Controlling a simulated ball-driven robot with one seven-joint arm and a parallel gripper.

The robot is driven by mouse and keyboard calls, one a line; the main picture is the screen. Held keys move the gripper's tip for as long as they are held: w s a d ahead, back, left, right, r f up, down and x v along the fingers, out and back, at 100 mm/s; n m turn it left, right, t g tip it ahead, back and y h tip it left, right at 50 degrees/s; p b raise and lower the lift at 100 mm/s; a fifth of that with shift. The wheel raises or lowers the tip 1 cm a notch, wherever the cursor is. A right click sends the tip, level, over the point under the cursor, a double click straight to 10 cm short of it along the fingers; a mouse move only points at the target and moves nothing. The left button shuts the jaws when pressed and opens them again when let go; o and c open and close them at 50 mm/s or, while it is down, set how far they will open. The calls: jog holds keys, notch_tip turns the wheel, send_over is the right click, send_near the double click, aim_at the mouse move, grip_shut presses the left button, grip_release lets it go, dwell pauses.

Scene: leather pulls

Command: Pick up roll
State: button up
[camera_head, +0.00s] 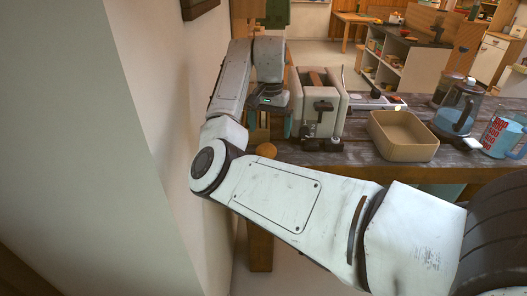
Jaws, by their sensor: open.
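A small, round, orange-brown thing (266,150), which looks like the roll, shows at the left end of the dark wooden table (345,155). It is partly hidden behind my arm's elbow. My gripper (272,128) is just beyond it in the picture, over the table's left end and pointing down. It is open, and I see nothing between its fingers. The fingers are small and partly hidden, and I cannot tell how far they are from the roll.
A pale toaster-like device (336,103) with dark fittings stands close to the right of my gripper. Farther right are an empty tan box (403,137), a glass jug (460,104) and a blue mug with red lettering (502,134). A pale wall (165,120) runs close along my arm's left side.

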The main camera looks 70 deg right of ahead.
aim_at(266, 145)
jog(key=f, duration=0.2)
jog(key=f+p, duration=0.1)
jog(key=f, duration=0.2)
jog(key=f+p, duration=0.1)
jog(key=f, duration=0.2)
jog(key=shift+w+a, duration=0.2)
jog(key=shift+w, duration=0.2)
jog(key=c, duration=0.9)
